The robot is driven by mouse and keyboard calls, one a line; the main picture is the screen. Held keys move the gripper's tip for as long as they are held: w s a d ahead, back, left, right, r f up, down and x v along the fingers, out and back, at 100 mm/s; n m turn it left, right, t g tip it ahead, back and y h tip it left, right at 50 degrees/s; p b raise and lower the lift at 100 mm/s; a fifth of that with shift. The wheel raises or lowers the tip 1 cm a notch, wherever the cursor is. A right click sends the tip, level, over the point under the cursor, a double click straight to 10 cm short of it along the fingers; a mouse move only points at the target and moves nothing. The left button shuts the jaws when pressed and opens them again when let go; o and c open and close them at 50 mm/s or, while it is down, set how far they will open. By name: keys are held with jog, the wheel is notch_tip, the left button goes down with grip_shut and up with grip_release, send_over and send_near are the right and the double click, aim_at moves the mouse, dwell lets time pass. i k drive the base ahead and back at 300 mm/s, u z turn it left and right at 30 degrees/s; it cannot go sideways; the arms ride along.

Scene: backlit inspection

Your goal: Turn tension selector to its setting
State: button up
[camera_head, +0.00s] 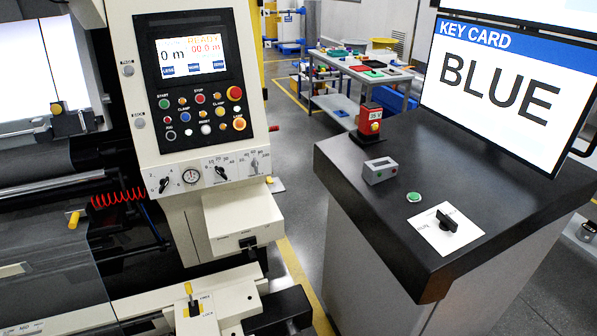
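A cream machine panel on the left carries a row of controls with small printed scales. A black pointer knob (163,184) is at the row's left end, and a second black knob (221,172) is in the middle. A grey knob (254,164) is at the right end. A round gauge (190,176) sits between the two black knobs. No readable label shows which knob is the tension selector, and the exact pointer settings are too small to tell. My gripper is not in view.
A display (196,55) and several coloured buttons are above the knobs. A dark counter (400,165) on the right holds a grey box (380,170), a green button (414,197) and a black rotary switch (447,225). A screen (500,90) reads "KEY CARD BLUE". Floor shows between machine and counter.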

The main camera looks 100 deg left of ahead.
aim_at(255, 163)
jog(key=i, duration=0.4)
jog(key=u, duration=4.1)
jog(key=i, duration=1.7)
jog(key=z, duration=0.1)
